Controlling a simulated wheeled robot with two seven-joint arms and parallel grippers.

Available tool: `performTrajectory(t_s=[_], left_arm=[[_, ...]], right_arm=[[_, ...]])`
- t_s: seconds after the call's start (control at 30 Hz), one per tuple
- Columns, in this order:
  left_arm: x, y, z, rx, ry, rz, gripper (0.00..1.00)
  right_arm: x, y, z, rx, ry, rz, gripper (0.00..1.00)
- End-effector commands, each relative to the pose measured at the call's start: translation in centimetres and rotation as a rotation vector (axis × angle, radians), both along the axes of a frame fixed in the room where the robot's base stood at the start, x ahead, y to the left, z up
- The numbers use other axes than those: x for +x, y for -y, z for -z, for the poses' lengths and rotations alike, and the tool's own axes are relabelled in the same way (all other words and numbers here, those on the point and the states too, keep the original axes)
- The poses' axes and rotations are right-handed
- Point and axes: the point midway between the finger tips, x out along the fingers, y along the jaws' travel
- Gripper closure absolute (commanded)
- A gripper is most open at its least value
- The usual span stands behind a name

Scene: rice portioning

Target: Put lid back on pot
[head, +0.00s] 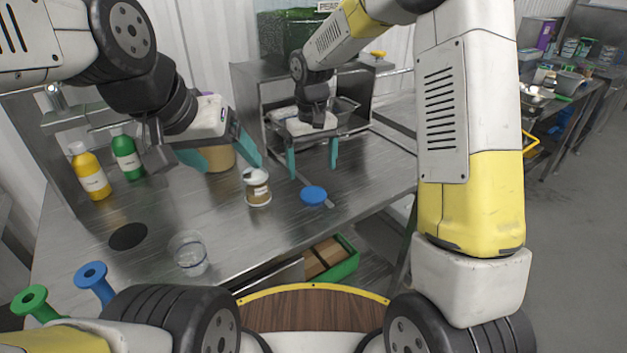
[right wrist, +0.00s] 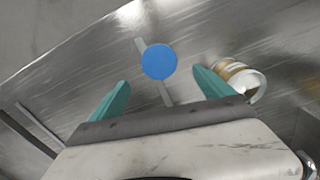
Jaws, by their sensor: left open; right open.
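A tan, round pot-like container (head: 220,156) stands behind my left gripper (head: 234,166), which partly hides it; I cannot see its top clearly. My left gripper is open, its fingers in front of the container. A blue round disc (head: 313,195), possibly a lid, lies on the table below my right gripper (head: 313,173). In the right wrist view the blue disc (right wrist: 159,61) shows ahead of and between the fingertips of my right gripper (right wrist: 160,80), which is open and empty. A small labelled jar with a white top (head: 257,189) stands between the two grippers.
A yellow bottle (head: 91,175) and a green bottle (head: 127,157) stand at the left of the metal table (head: 160,210). A clear cup (head: 188,254) and a black disc (head: 128,236) are nearer. A metal shelf (head: 262,85) stands behind.

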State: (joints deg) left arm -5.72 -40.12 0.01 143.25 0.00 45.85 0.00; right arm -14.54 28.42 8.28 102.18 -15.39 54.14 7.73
Motion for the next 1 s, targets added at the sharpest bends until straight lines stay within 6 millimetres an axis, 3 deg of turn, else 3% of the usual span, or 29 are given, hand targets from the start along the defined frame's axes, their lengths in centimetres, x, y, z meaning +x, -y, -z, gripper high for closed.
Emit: performTrajectory(t_s=[0.3, 0.6, 1.0], left_arm=[[0.0, 0.0, 0.0, 0.0, 0.0, 0.0, 0.22], [0.0, 0.0, 0.0, 0.0, 0.0, 0.0, 0.22], [0.0, 0.0, 0.0, 0.0, 0.0, 0.0, 0.22]], right_arm=[[-0.1, 0.1, 2.6, -0.002, -0.001, 0.0, 0.09], [-0.1, 0.1, 2.9, 0.0, -0.001, 0.0, 0.09], [-0.4, 0.3, 7.7, 0.0, -0.001, 0.0, 0.09]])
